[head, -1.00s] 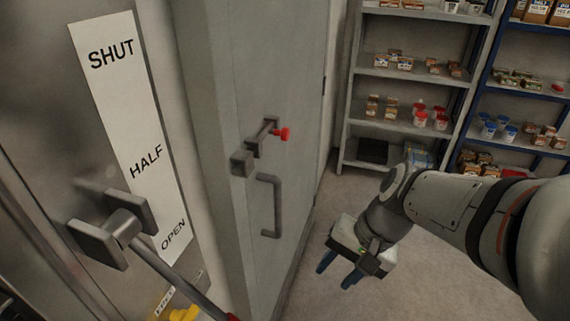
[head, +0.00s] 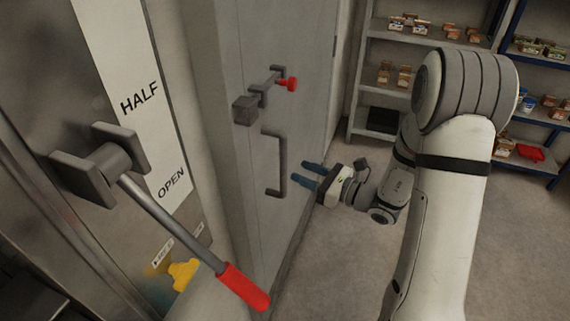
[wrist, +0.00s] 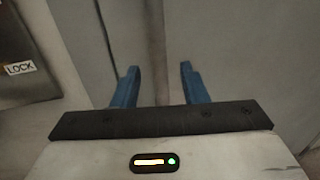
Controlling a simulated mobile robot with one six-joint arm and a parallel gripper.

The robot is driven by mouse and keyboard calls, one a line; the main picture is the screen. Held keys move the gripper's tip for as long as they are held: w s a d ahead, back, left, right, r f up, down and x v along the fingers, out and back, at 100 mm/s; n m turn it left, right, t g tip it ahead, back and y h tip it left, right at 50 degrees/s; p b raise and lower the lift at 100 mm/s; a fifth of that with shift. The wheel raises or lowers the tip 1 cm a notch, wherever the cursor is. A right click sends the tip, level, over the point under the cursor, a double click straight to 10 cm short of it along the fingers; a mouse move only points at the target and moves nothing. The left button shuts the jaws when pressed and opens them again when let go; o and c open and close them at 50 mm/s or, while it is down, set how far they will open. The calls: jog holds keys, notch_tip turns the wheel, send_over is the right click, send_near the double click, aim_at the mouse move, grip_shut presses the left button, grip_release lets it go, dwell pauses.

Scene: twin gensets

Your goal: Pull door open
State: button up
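The grey door (head: 290,60) stands in the middle of the head view and looks closed. A dark U-shaped pull handle (head: 281,165) is fixed upright on it. Above the handle is a latch bolt (head: 262,92) with a red knob (head: 290,84). My gripper (head: 307,175) is just right of the handle, fingers pointing left toward it, apart from it. It is open and empty.
Shelves with small goods (head: 405,60) stand at the back right. The floor (head: 345,265) right of the door is clear.

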aim_at(284, 164)
jog(key=p+x, duration=0.1)
jog(key=x, duration=0.6)
jog(key=shift+s, duration=0.1)
jog(key=shift+c, duration=0.4)
grip_shut()
